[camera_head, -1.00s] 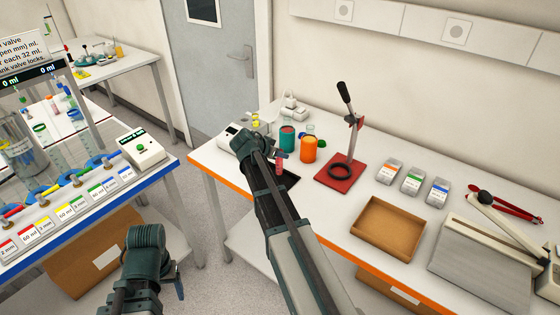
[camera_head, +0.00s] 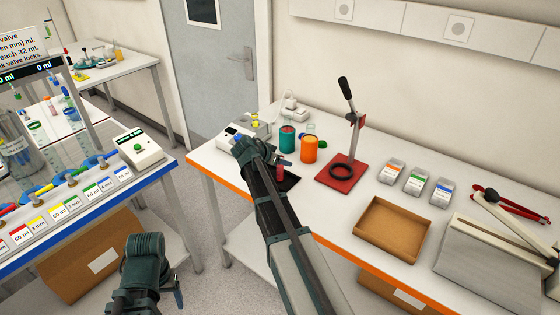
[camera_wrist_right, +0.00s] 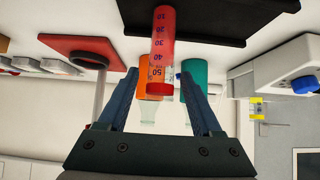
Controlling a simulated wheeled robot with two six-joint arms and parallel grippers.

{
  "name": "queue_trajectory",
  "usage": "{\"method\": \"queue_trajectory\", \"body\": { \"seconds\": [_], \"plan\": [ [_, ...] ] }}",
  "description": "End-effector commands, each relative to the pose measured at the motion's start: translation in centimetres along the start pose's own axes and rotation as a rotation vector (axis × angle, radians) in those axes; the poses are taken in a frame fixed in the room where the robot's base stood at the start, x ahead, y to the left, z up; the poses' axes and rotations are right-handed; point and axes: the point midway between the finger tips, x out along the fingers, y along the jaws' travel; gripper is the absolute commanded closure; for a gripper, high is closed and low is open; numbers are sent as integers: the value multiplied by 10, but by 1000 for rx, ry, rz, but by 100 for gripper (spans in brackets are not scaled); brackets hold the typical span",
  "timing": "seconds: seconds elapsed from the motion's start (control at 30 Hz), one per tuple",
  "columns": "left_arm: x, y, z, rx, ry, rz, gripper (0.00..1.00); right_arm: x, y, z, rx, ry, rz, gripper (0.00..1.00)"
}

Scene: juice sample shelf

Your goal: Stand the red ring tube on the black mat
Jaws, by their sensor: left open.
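The red ring tube (camera_wrist_right: 161,45), filled with red and marked with a scale, stands upright on the black mat (camera_wrist_right: 225,18), which shows upside down in the right wrist view. In the head view the tube (camera_head: 280,173) and mat (camera_head: 291,182) are partly behind my right arm. My right gripper (camera_wrist_right: 161,75) is open, its fingers spread to either side of the tube's line with visible gaps; the tube is not gripped. In the head view my right gripper's fingers are mostly hidden. My left gripper (camera_head: 178,291) is open and empty at the lower left, away from the tube.
A teal cup (camera_head: 287,139) and an orange cup (camera_head: 309,149) stand behind the mat. A red-based press (camera_head: 335,180) is to the right, with a brown tray (camera_head: 390,230) beyond. A white device (camera_head: 233,138) stands left of the mat.

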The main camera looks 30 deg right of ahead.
Motion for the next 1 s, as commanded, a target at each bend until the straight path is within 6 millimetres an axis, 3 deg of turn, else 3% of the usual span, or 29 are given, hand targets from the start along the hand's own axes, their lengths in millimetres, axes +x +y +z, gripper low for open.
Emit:
{"method": "queue_trajectory", "body": {
  "seconds": [0.3,0.7,1.0],
  "plan": [
    [-6,0,0,0,0,0,28,-4,0,-4,0,0,0,34],
    [-59,-6,4,0,0,0,28,-82,1,-7,-2,0,-1,34],
    [-80,-8,5,1,0,0,28,-118,0,-4,0,0,-1,34]
  ]
}}
